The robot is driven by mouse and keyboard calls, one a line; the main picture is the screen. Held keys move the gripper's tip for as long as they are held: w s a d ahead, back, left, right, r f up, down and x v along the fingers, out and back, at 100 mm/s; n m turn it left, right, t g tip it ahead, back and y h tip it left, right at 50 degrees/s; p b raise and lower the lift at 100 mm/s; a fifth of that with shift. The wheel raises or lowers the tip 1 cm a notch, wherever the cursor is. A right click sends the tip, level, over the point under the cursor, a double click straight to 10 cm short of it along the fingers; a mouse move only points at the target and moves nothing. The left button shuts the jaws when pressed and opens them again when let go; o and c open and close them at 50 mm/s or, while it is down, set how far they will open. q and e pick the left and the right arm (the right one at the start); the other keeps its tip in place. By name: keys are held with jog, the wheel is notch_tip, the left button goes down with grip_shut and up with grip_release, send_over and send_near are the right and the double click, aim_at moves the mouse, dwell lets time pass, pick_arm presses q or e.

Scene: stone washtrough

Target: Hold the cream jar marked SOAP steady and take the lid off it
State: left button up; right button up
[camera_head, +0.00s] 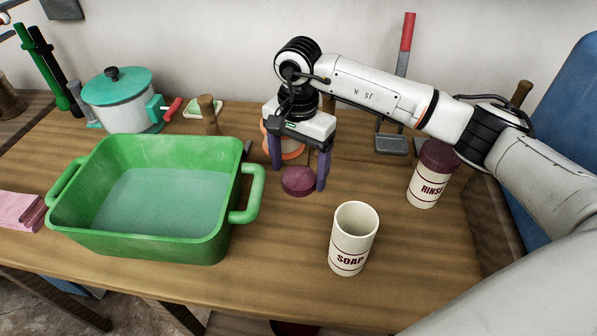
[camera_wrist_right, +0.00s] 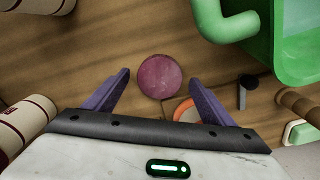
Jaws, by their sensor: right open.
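The cream jar marked SOAP (camera_head: 351,240) stands upright and open-topped on the wooden table, right of the green basin. A round dark-red lid (camera_head: 298,181) lies on the table behind and left of the jar, apart from it. My right gripper (camera_head: 297,184) is open above the lid, its purple fingers on either side. In the right wrist view the lid (camera_wrist_right: 159,76) shows just ahead of the open fingertips, with nothing held. The jar appears at the left edge of that view. My left gripper is not in view.
A green basin (camera_head: 110,240) of water fills the left. A cream RINSE jar (camera_head: 424,190) with a dark-red lid stands at right, near my right arm. A pot (camera_head: 120,112) stands at the back left. An orange-and-white item (camera_head: 291,149) is partly hidden behind my gripper.

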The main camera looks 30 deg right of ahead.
aim_at(298, 178)
notch_tip(298, 178, up, 10)
jog(key=shift+r+b, duration=0.25)
jog(key=shift+b, duration=0.05)
